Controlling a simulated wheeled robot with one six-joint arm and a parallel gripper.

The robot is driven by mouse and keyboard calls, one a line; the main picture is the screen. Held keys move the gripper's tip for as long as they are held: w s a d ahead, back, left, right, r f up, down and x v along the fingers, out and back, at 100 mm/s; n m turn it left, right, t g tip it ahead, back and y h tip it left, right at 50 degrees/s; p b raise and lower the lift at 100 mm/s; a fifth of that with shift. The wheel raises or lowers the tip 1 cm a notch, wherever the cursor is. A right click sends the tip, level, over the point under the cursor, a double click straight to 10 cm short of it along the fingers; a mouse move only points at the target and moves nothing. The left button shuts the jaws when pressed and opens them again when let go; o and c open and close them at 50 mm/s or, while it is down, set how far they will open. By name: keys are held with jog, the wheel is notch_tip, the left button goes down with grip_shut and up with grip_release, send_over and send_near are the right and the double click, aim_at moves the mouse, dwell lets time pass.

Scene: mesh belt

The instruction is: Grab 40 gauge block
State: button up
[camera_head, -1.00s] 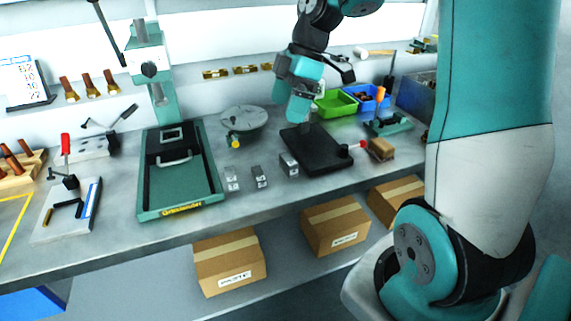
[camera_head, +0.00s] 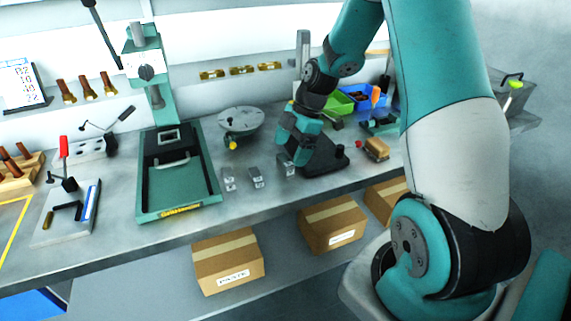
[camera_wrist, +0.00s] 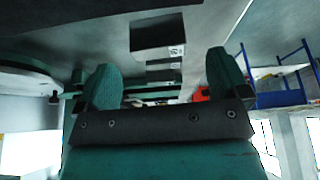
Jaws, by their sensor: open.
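Three small grey gauge blocks stand in a row on the bench: a left one (camera_head: 228,180), a middle one (camera_head: 256,178) and a right one (camera_head: 284,168). Their labels are too small to read, so I cannot tell which is the 40. My gripper (camera_head: 294,158) is close by the right block and partly in front of the black plate (camera_head: 325,167). In the wrist view, my gripper (camera_wrist: 160,62) is open with nothing between its fingers. The nearest block (camera_wrist: 158,36) shows a label beyond the fingertips, with the other blocks (camera_wrist: 163,66) behind it.
A green-framed press stand (camera_head: 180,209) stands left of the blocks. A round grey table (camera_head: 241,119) is behind them. A brown block (camera_head: 376,149) and a green bin (camera_head: 339,104) are to the right. The bench front before the blocks is clear.

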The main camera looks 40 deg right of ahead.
aim_at(287, 159)
jog(key=p+x, duration=0.1)
jog(key=x, duration=0.4)
jog(key=shift+d, duration=0.15)
jog(key=c, duration=1.3)
